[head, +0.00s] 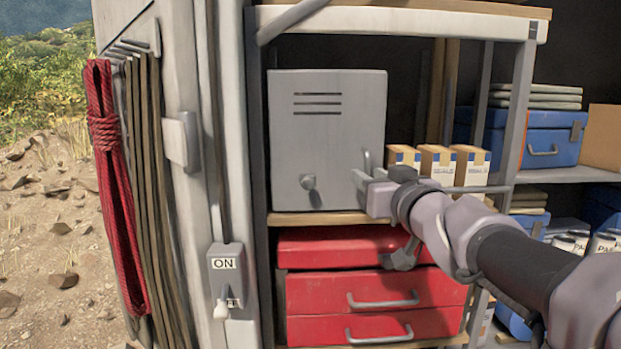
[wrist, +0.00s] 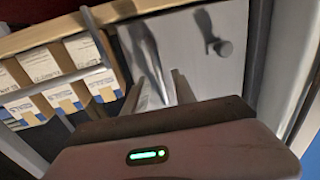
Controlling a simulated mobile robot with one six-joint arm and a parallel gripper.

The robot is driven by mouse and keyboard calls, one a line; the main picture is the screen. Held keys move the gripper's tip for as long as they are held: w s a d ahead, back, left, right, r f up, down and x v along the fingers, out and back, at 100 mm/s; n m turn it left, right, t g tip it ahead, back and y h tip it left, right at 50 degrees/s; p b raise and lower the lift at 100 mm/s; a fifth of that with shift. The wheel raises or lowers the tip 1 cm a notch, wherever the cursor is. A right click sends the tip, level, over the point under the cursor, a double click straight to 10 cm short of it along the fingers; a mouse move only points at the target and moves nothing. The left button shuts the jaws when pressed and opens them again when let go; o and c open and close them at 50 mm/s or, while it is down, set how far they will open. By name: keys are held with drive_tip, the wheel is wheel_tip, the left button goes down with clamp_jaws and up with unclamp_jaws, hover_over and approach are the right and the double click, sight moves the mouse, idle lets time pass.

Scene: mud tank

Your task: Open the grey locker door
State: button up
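The grey locker (head: 335,125) stands on the shelf, its door facing me and looking closed, with several vent slots near the top. A round knob (head: 307,182) sits low on the door, left of its middle; it also shows in the wrist view (wrist: 222,47). An upright bar handle (head: 367,158) is near the door's right edge. My gripper (head: 360,178) is at the handle's lower part. In the wrist view, my two fingers (wrist: 164,88) are apart, with the handle (wrist: 148,48) reaching down between them. Whether they touch it is unclear.
Small cartons (head: 436,163) stand just right of the locker, behind my arm. A red drawer chest (head: 375,290) is below the locker. A grey post with a switch box (head: 226,285) and hanging red rope (head: 110,190) are at left. The space before the door is free at left.

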drive_tip(key=shift+w+a, duration=0.15)
drive_tip(key=shift+w, duration=0.05)
drive_tip(key=shift+s, duration=0.1)
clamp_jaws()
idle(1.2)
